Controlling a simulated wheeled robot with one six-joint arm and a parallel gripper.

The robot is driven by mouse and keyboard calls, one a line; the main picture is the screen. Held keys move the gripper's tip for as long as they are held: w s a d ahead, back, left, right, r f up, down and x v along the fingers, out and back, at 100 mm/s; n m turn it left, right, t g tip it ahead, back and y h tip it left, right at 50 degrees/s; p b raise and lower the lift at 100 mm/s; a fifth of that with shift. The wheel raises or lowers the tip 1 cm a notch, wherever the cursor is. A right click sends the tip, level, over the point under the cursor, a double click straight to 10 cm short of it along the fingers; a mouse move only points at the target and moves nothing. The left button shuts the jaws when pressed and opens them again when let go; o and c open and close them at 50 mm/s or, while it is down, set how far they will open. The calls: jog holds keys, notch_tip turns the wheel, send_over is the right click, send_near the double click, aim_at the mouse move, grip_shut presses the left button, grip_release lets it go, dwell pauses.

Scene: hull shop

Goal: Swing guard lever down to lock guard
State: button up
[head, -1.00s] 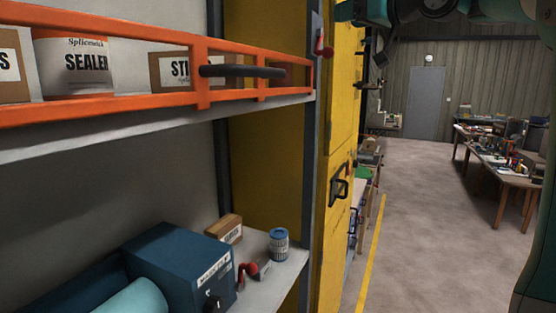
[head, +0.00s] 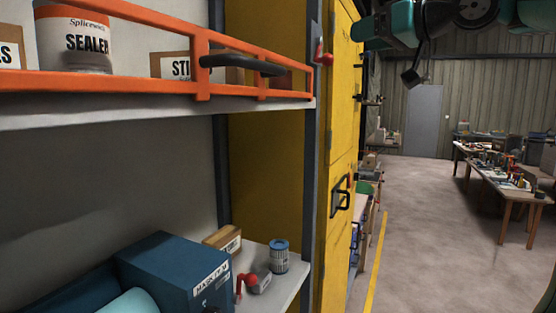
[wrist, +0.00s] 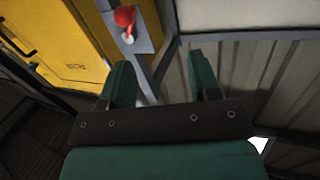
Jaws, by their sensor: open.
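The guard lever (head: 324,55) is a small red-knobbed handle on a plate on the dark shelf post, at the right end of the orange guard rail (head: 120,84). The rail runs across the front of the upper shelf, with a dark bar handle (head: 240,66) on it. In the wrist view the lever's red knob (wrist: 125,17) shows on its grey plate, ahead of and left of the fingers. My gripper (wrist: 162,80) is open and empty, its two green fingers apart from the lever. The lever's lower end is hard to make out.
A yellow cabinet (head: 342,110) with a black handle (head: 341,195) stands beside the post. The upper shelf holds a sealer tub (head: 74,38) and boxes. The lower shelf holds a blue box (head: 175,270) and a can (head: 279,257). The floor (head: 430,220) to the right is open.

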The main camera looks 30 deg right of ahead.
jog(key=s+a+f+n+g+y+b, duration=0.1)
jog(key=a+f+g, duration=0.7)
jog(key=a+f, duration=1.2)
jog(key=shift+s+a+f+g+y+b, duration=0.35)
jog(key=shift+s+f, duration=0.45)
jog(key=shift+f, duration=1.1)
jog(key=s+a+f+n+g+h, duration=0.1)
jog(key=s+a+f+g, duration=0.1)
jog(key=s+f, duration=0.4)
jog(key=s+a+f+n+g, duration=0.1)
jog(key=s+a+f+g, duration=0.1)
jog(key=s+f, duration=0.4)
jog(key=s+a+f+n+g+h+b, duration=0.1)
jog(key=s+a+f+g, duration=0.1)
jog(key=s+f, duration=0.4)
jog(key=shift+s+a+g+h, duration=0.3)
jog(key=shift+s+g+h, duration=0.05)
jog(key=shift+s+g, duration=0.35)
jog(key=shift+w+r, duration=0.1)
